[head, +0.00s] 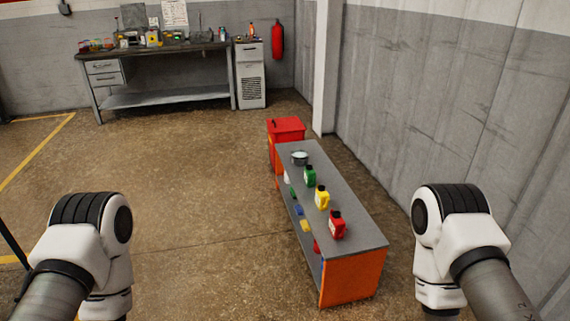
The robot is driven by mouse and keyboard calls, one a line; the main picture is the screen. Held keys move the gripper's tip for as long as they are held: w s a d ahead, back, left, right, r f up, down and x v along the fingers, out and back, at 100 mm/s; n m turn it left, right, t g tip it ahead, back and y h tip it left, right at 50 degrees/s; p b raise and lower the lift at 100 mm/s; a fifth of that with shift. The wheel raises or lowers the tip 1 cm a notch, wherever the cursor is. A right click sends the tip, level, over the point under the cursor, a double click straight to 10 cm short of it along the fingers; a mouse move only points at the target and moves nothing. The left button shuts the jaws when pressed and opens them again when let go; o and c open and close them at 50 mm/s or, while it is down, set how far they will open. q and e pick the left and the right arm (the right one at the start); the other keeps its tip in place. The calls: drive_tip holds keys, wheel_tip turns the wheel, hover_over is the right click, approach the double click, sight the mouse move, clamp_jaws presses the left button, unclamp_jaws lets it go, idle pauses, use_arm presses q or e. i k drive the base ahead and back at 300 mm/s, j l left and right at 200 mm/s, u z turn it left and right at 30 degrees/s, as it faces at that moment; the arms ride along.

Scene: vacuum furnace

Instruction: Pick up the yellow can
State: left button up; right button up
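The yellow can (322,197) has a black cap and stands upright on the grey top of a long low bench (356,244). It stands between a green can (309,177) behind it and a red can (337,225) in front of it. My two arms show at the lower left and lower right, both apart from the bench. Neither gripper can be seen in the head view, so what they hold is hidden.
Smaller coloured items lie along the bench's left side. A workbench (155,52) stands at the back. The floor left of the bench is clear; a grey wall is on the right.

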sight(322, 196)
drive_tip(key=i+j+u, duration=0.3)
drive_tip(key=i, duration=0.85)
drive_tip(key=i+u, duration=0.25)
drive_tip(key=i, duration=0.85)
drive_tip(key=i+j+z, duration=0.15)
drive_tip(key=i+z, duration=0.3)
drive_tip(key=i+j+z, duration=0.3)
drive_tip(key=i+z, duration=0.15)
drive_tip(key=i+j+z, duration=0.65)
drive_tip(key=z, duration=0.15)
drive_tip(key=i+j+z, duration=0.5)
drive_tip(key=z, duration=0.15)
drive_tip(key=i+j+z, duration=0.15)
drive_tip(key=j+z, duration=0.15)
drive_tip(key=j, duration=0.15)
drive_tip(key=i+j+z, duration=0.1)
drive_tip(key=j+z, duration=0.6)
drive_tip(key=i+j, duration=0.05)
drive_tip(key=j, duration=0.1)
